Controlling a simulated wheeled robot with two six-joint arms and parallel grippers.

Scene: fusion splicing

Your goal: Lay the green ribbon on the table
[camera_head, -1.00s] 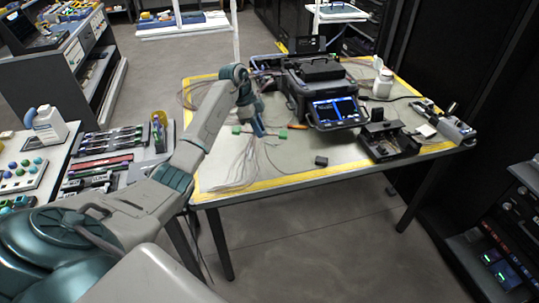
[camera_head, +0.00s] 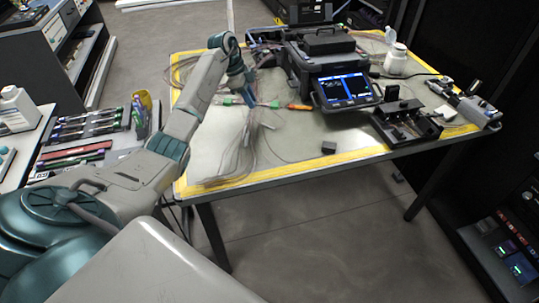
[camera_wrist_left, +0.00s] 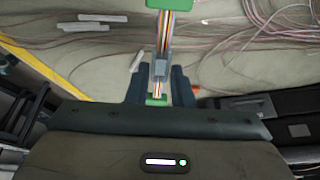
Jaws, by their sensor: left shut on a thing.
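The green ribbon is a thin, multi-coloured strip with green pieces at its ends. In the head view its green pieces (camera_head: 275,104) show on both sides of my left gripper (camera_head: 249,104). In the left wrist view the ribbon (camera_wrist_left: 164,35) runs between the two dark fingers of my left gripper (camera_wrist_left: 158,82), with one green piece near the fingers and one at the top edge. The gripper is shut on it. The ribbon is over the left part of the table (camera_head: 205,152); whether it touches the surface I cannot tell. My right gripper is not in view.
A black splicing machine with a lit screen (camera_head: 346,90) stands right of the gripper. An orange-handled tool (camera_head: 300,107) lies beside it. Loose thin fibres (camera_head: 234,158) spread below the gripper. A small black block (camera_head: 329,148) and a dark fixture (camera_head: 408,122) sit near the front edge.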

